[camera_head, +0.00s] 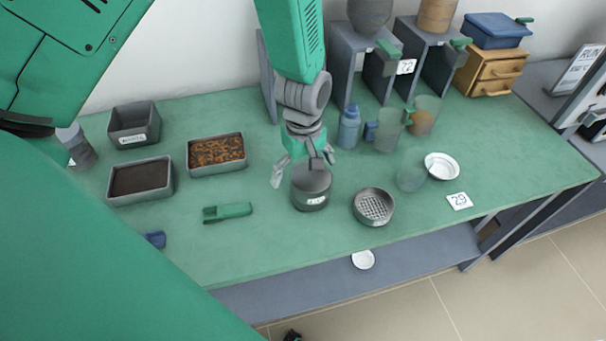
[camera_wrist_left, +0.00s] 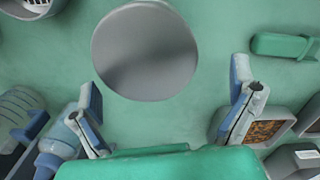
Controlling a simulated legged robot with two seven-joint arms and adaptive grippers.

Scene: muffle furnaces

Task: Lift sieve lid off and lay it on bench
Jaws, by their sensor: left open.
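A dark grey round pot (camera_head: 311,199) stands upright on the green bench (camera_head: 265,250), with a small label on its side too small to read. Its flat round lid (camera_head: 303,179) sits on top; the lid fills the upper middle of the left wrist view (camera_wrist_left: 146,50) as a plain grey disc. My left gripper (camera_head: 304,171) is just behind and above the pot. Its fingers (camera_wrist_left: 164,82) are spread apart and empty, with the lid ahead of them. A round mesh sieve (camera_head: 374,207) stands open to the right of the pot. My right gripper is not in view.
A green clip-like tool (camera_head: 228,212) lies left of the pot. Trays (camera_head: 140,181) and (camera_head: 216,154) stand farther left. A blue bottle (camera_head: 349,128), clear beakers (camera_head: 388,132) and a white dish (camera_head: 441,167) stand to the right. Bare bench lies in front of the pot.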

